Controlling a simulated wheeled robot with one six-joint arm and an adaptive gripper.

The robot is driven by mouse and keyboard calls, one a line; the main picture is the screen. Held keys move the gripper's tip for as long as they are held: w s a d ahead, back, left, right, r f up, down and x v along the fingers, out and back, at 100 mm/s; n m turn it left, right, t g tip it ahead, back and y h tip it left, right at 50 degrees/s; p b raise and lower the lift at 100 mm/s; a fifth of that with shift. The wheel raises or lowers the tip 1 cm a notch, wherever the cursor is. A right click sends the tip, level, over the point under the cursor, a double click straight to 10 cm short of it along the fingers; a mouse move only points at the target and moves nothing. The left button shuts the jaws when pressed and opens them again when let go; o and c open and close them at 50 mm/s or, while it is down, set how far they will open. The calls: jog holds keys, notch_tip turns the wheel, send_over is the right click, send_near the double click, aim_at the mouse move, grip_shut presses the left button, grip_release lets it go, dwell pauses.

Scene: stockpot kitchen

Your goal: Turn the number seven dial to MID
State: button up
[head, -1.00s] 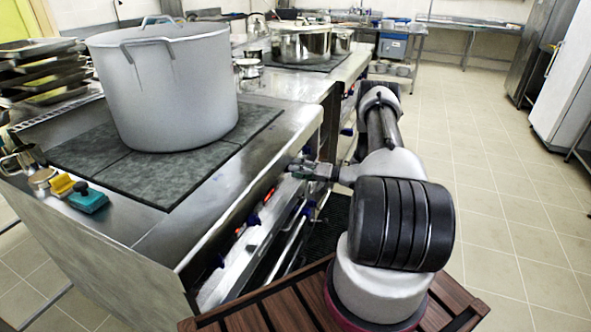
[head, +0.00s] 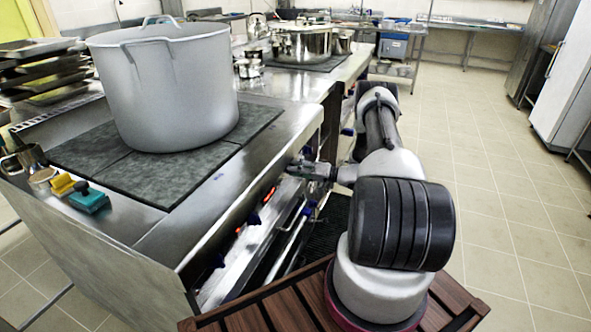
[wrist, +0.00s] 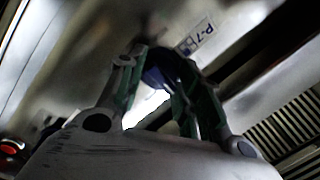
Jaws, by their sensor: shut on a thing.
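The number seven dial is a dark blue knob (wrist: 155,77) on the steel front panel, just below a "P-7" label (wrist: 194,37) in the wrist view. My gripper (wrist: 157,58) is shut on the dial, with one green-lined finger on each side of it. The fingers hide much of the dial, and I cannot tell its setting or see a MID mark. In the head view my gripper (head: 308,170) reaches left to the stove's front panel, and the dial is hidden there.
A large grey stockpot (head: 168,90) stands on the dark hob plate (head: 85,155). Other blue knobs (head: 220,262) and red-orange parts line the panel, above a rail (head: 296,228). A steel pot (head: 302,42) stands farther back. Tiled floor (head: 480,150) is clear to the right.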

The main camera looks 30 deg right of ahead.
jog(key=shift+s+a+f+m+t+h, duration=0.1)
jog(key=shift+m+t+h, duration=0.45)
jog(key=shift+m, duration=5.3)
jog(key=shift+s+a+m+t+h, duration=0.1)
jog(key=shift+m+t+h, duration=0.45)
jog(key=shift+m, duration=5.25)
jog(key=shift+s+a+f+m+t+h, duration=0.1)
jog(key=shift+m+t+h, duration=0.4)
jog(key=shift+m, duration=5.35)
jog(key=o, duration=1)
jog(key=shift+r, duration=0.1)
jog(key=shift+o, duration=0.2)
